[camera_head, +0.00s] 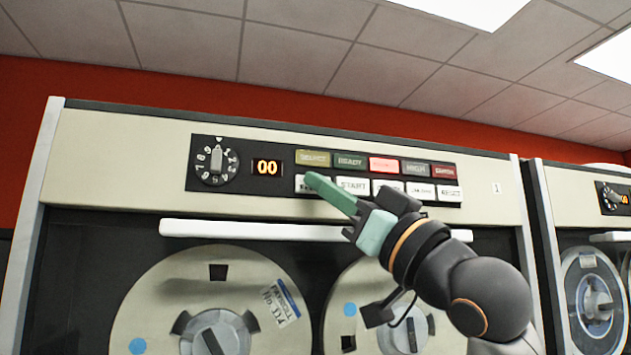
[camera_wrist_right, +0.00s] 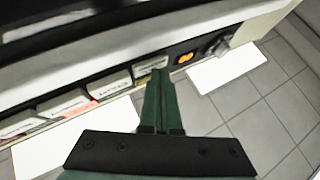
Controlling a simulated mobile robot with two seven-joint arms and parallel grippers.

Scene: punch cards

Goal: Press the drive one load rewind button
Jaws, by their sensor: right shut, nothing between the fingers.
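The drive's panel (camera_head: 250,195) holds a row of coloured indicator tiles above a row of white buttons. The leftmost white button (camera_head: 303,186) is partly covered by my right gripper (camera_head: 312,178), and its label cannot be fully read. My right gripper is shut and empty, its green fingertips at that button's face. In the right wrist view the fingertips (camera_wrist_right: 160,73) overlap a pale button (camera_wrist_right: 150,67) nearest the orange display. I cannot tell whether they touch it or whether it is pressed in. My left gripper is not in view.
A START button (camera_head: 352,186) sits just right of the fingertips. A dial (camera_head: 215,163) and a display reading 00 (camera_head: 267,167) are to the left. A white bar (camera_head: 250,231) runs below the panel, above two tape reels. A second drive (camera_head: 560,200) stands at right.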

